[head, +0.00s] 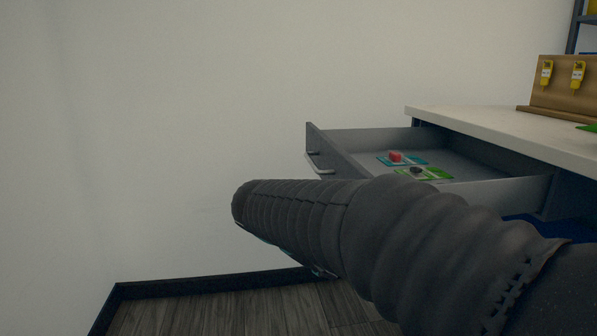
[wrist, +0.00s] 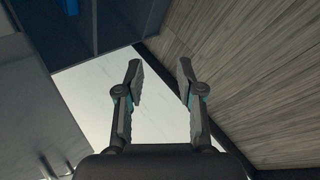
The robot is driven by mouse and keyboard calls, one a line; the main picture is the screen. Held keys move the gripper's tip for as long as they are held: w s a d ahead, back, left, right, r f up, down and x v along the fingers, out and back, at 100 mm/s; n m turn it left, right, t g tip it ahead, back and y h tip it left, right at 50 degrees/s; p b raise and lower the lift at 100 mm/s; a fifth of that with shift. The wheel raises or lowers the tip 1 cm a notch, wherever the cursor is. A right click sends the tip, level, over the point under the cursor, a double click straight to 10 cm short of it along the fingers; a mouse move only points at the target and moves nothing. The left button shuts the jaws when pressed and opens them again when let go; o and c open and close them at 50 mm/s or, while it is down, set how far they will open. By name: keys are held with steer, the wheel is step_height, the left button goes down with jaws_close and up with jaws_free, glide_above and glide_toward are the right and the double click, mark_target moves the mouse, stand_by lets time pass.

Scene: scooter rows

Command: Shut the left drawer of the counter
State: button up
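The drawer (head: 500,192) of the counter (head: 500,124) is pulled well out to the left in the head view. Its grey front panel (head: 316,140) carries a light metal handle (head: 320,170). Inside lie a teal card with a red piece (head: 396,157) and a green card with a dark piece (head: 418,172). My dark sleeved arm crosses in front and hides the drawer's lower part. My gripper (wrist: 159,66) shows in the wrist view with its two fingers apart and nothing between them. A grey surface with shiny metal, possibly the drawer front and handle, is at lower left there.
A wooden board (head: 565,88) with yellow devices stands on the countertop. A white wall with a dark baseboard (head: 210,282) lies behind and left. Wood-look floor (head: 220,312) shows clear at the bottom. The wrist view shows dark blue cabinet panels (wrist: 115,22) at upper left.

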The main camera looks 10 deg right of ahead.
steer(key=w+a+r+t+h+b, duration=0.1)
steer(key=w+a+r+t+h, duration=0.1)
steer(key=w+a+r+h, duration=0.5)
steer(key=w+a+r+t+h+b, duration=0.2)
steer(key=w+a+r+h, duration=0.15)
steer(key=w+a, duration=0.4)
steer(key=w+x, duration=0.1)
steer(key=x, duration=1.5)
steer(key=shift+a, duration=0.3)
steer(key=shift+r, duration=0.1)
jaws_close()
